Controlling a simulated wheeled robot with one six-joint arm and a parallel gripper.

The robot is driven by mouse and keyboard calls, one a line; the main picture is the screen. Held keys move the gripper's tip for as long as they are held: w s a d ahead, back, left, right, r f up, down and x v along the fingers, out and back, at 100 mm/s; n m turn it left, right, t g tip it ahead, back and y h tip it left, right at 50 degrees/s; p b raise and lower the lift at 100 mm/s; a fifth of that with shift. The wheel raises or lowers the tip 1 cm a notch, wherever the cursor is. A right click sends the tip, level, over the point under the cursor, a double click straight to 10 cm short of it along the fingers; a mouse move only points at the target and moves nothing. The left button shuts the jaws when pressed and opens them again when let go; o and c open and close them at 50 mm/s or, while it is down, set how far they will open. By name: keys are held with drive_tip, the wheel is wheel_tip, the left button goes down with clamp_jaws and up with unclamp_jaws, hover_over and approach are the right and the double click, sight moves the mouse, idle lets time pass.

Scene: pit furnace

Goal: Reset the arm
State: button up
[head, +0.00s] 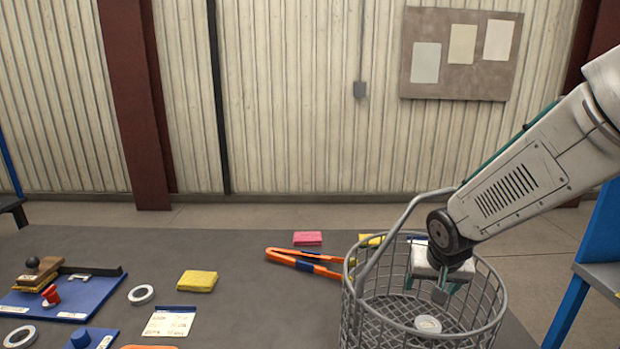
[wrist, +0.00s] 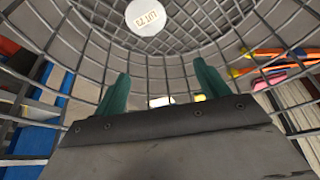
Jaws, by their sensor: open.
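My arm reaches in from the right in the head view, and my gripper (head: 442,288) points down inside a grey wire basket (head: 497,318). In the wrist view the two green fingers of my gripper (wrist: 162,88) stand apart with nothing between them. A round white disc with lettering (head: 428,323) lies on the basket's mesh floor. It also shows in the wrist view (wrist: 147,17), beyond the fingertips and apart from them. The basket's wire wall surrounds the gripper, and its raised handle (head: 385,248) stands to the left of my arm.
Orange tongs (head: 303,262), a pink block (head: 307,239) and a yellow block (head: 197,281) lie on the dark table (head: 240,255) left of the basket. Open air lies above the basket.

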drive_tip(key=s+d+r, duration=0.1)
drive_tip(key=s+r, duration=0.6)
drive_tip(key=r, duration=0.3)
drive_tip(key=s+r+n+y, duration=0.1)
drive_tip(key=s+r, duration=0.3)
drive_tip(key=s, duration=0.3)
drive_tip(key=s+r+n, duration=0.1)
drive_tip(key=s+r, duration=0.2)
drive_tip(key=s, duration=0.4)
drive_tip(key=s+f+g, duration=0.2)
drive_tip(key=s+f, duration=0.1)
drive_tip(key=s, duration=0.2)
drive_tip(key=shift+s+a+f, duration=0.2)
drive_tip(key=shift+a+f, duration=0.05)
drive_tip(key=shift+a, duration=0.05)
